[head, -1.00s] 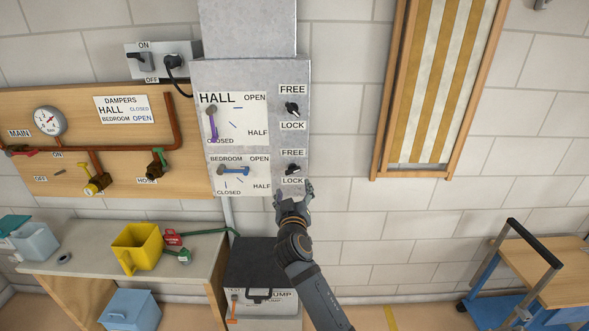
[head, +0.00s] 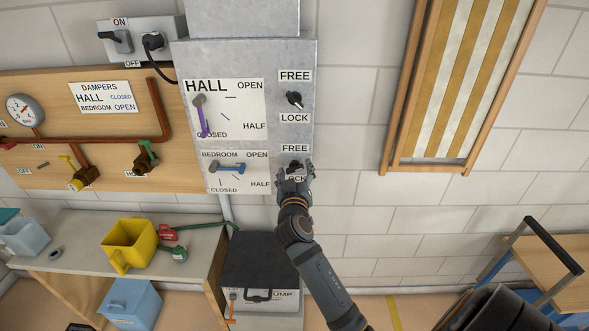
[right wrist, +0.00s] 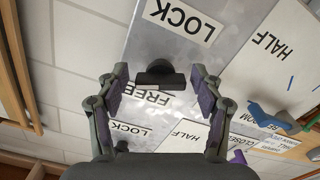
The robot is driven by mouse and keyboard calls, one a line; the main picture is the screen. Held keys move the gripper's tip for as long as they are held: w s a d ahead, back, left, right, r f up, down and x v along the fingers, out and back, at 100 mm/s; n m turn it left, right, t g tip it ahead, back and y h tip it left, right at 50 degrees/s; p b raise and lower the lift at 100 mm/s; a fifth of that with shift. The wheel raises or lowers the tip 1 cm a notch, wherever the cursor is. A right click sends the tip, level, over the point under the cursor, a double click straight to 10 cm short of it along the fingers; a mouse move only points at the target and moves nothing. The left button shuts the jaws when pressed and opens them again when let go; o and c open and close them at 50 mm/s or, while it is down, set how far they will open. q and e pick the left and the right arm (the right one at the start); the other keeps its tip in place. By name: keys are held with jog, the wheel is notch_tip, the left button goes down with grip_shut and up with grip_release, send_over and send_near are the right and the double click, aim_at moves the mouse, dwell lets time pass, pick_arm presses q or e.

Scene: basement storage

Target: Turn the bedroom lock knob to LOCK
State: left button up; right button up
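The bedroom lock knob (head: 295,164) is a small black knob on the grey damper panel (head: 305,215), between the FREE and LOCK labels. My right gripper (head: 294,174) is in front of it, hiding part of the knob and its LOCK label. In the right wrist view, which is turned upside down, the knob (right wrist: 160,73) shows between the two open fingers (right wrist: 160,82), with a gap on each side. Its dark bar lies roughly across the picture. The exact knob setting is hard to tell. My left gripper is not in view.
The hall lock knob (head: 294,98) is just above. The blue bedroom damper handle (head: 228,167) and purple hall handle (head: 202,116) are to the left. A dark case (head: 262,262) stands below. A wooden-framed striped panel (head: 458,85) hangs at right; the wall between is bare.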

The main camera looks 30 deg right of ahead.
jog(key=shift+c, duration=1.1)
jog(key=shift+w+d+f, duration=0.15)
jog(key=shift+c, duration=1.2)
jog(key=c, duration=0.4)
jog(key=shift+c, duration=0.2)
jog(key=shift+f+b, duration=0.15)
jog(key=shift+b, duration=0.15)
jog(key=m+b, duration=0.4)
jog(key=b, duration=0.2)
jog(key=m+b, duration=0.5)
jog(key=b, duration=0.1)
jog(key=shift+w+f+m+b, duration=0.15)
jog(key=shift+m+b, duration=0.15)
jog(key=shift+b, duration=0.05)
pick_arm(q)
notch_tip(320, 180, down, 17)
jog(key=b, duration=0.3)
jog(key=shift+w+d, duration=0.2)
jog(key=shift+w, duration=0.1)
pick_arm(e)
jog(key=shift+a+r+m, duration=0.15)
jog(key=shift+m, duration=0.85)
jog(key=shift+a+r+m, duration=0.1)
jog(key=shift+m, duration=0.9)
pick_arm(q)
jog(key=shift+b, duration=0.3)
